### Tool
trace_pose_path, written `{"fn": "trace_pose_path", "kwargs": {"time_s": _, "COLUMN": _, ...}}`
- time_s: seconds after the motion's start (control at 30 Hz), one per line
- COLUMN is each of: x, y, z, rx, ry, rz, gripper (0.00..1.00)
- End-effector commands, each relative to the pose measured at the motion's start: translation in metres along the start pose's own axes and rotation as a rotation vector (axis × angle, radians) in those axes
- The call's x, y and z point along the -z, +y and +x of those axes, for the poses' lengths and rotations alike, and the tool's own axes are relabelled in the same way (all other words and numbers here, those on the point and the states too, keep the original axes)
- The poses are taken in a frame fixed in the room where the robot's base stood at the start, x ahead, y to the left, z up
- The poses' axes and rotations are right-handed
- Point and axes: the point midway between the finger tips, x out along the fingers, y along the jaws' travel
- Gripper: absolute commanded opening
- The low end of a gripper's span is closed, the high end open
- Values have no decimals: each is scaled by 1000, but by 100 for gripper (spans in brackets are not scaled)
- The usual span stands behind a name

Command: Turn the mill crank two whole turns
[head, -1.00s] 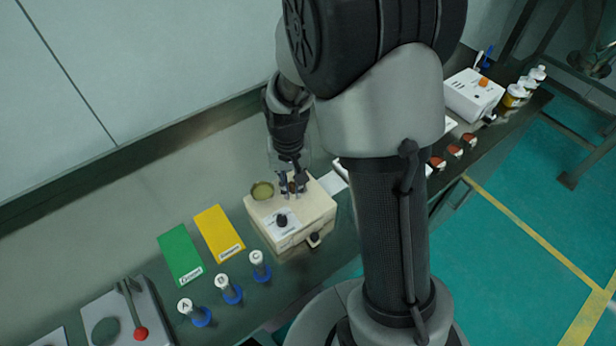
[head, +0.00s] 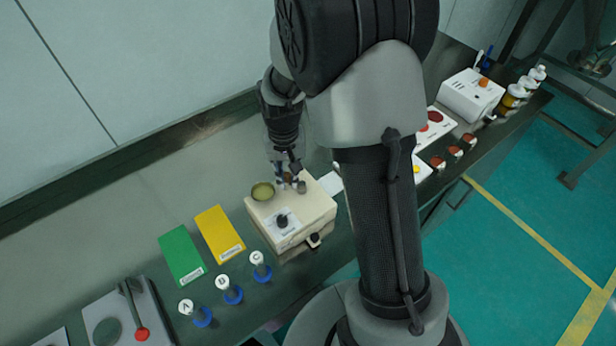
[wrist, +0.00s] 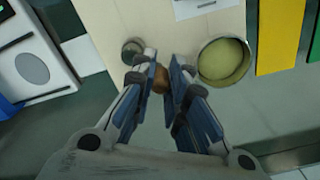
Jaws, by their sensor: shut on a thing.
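The mill is a cream box (head: 318,212) on the bench, with its pale top (wrist: 110,15) also in the wrist view. My gripper (wrist: 164,86) points down over the far part of its top; in the head view my gripper (head: 287,176) partly hides the crank. The fingers are shut on a brown crank knob (wrist: 161,80). A small grey round post (wrist: 132,50) stands beside the fingers in the wrist view. The crank's arm itself is hidden. A round cup with greenish contents (wrist: 223,61) sits at the box's edge, close to the fingers but apart from them.
A dark dial (head: 282,220) is on the box's near side. Yellow (head: 219,234) and green (head: 182,255) cards and several blue-based labelled pieces (head: 231,291) lie to the left. A white device (head: 472,96) and bottles stand far right. The bench behind the mill is clear.

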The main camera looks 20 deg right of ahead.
Motion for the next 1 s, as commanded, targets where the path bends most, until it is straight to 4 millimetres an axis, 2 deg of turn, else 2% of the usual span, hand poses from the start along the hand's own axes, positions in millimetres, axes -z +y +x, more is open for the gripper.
{"fn": "trace_pose_path", "kwargs": {"time_s": 0.33, "x": -5, "y": 4, "z": 5, "rx": -8, "ry": -20, "rz": 0, "gripper": 2}}
{"fn": "trace_pose_path", "kwargs": {"time_s": 0.7, "x": 9, "y": 13, "z": 5, "rx": -10, "ry": -22, "rz": -1, "gripper": 3}}
{"fn": "trace_pose_path", "kwargs": {"time_s": 1.0, "x": 9, "y": 12, "z": 6, "rx": -9, "ry": -24, "rz": -1, "gripper": 2}}
